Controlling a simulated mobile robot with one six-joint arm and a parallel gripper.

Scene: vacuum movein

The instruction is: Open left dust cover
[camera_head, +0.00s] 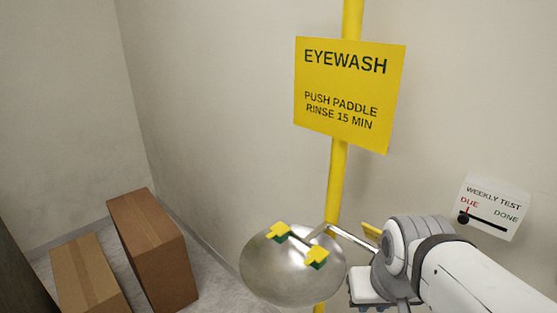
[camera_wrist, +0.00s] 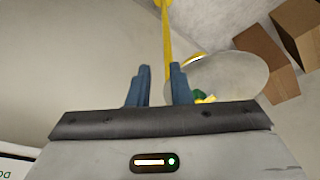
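The left dust cover (camera_head: 279,230) is a yellow cap sitting over a green nozzle head above the steel eyewash bowl (camera_head: 262,280). The right dust cover (camera_head: 317,254) is a similar yellow cap on the other head; both look closed. In the wrist view the bowl (camera_wrist: 235,75) is right of my gripper (camera_wrist: 159,80), with a bit of yellow and green low on it, partly hidden; I cannot tell which cover this is. My gripper is open, its two blue-grey fingers apart with nothing between them. In the head view my wrist is right of the bowl and the fingertips are not clear.
A yellow pole (camera_head: 336,185) rises behind the bowl and carries the yellow eyewash sign (camera_head: 349,95). A yellow paddle (camera_head: 371,230) is close to my arm. A weekly test slider panel (camera_head: 492,207) is on the wall. Two cardboard boxes (camera_head: 150,245) (camera_head: 87,275) stand at left.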

